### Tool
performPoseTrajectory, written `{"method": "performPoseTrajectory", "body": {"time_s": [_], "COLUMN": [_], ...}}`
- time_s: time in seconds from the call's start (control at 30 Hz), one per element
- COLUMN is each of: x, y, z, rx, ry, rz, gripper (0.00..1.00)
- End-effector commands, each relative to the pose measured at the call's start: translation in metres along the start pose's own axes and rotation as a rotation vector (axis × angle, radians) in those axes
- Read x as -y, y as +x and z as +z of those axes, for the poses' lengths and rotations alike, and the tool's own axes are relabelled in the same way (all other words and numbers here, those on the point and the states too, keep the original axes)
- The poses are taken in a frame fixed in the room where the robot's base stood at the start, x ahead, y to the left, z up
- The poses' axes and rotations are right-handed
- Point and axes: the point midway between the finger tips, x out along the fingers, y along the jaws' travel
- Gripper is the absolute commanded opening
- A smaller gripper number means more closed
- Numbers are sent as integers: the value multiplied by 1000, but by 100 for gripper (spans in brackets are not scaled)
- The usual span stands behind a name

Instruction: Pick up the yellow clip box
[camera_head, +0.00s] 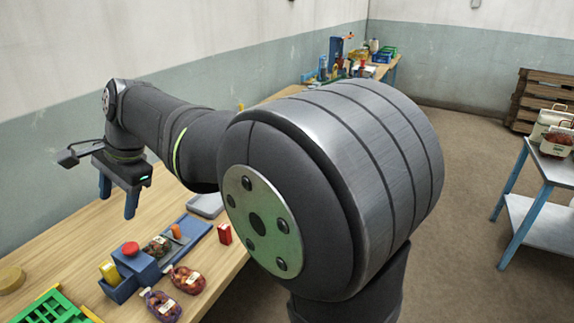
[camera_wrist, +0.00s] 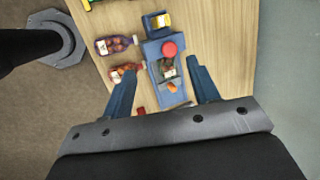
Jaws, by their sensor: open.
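The yellow clip box (camera_head: 109,272) stands in a small blue holder at the near end of the blue bench device (camera_head: 150,262), left of its red knob (camera_head: 130,248). In the wrist view the yellow clip box (camera_wrist: 162,21) shows near the top, past the red knob (camera_wrist: 169,49). My gripper (camera_head: 118,197) is open and empty, above the table and up and back from the box. In the wrist view its blue fingers (camera_wrist: 160,70) appear on either side of the device, with the box beyond the fingertips. The lower part of the box is hidden by the holder.
Two filled sacks (camera_head: 187,279) (camera_head: 162,306) lie in front. A green crate (camera_head: 50,310) stands near left, a red box (camera_head: 224,234) to the right. Bare wood lies left of the device.

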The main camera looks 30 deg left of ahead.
Motion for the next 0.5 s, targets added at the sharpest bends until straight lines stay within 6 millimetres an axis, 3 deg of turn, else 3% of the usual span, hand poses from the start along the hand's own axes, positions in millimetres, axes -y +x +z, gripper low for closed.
{"method": "performPoseTrajectory", "body": {"time_s": [0.33,0.5], "x": [1,14], "y": [1,12], "z": [0,6], "rx": [-1,-7], "ry": [-20,-242], "rz": [5,63], "gripper": [49,49]}}
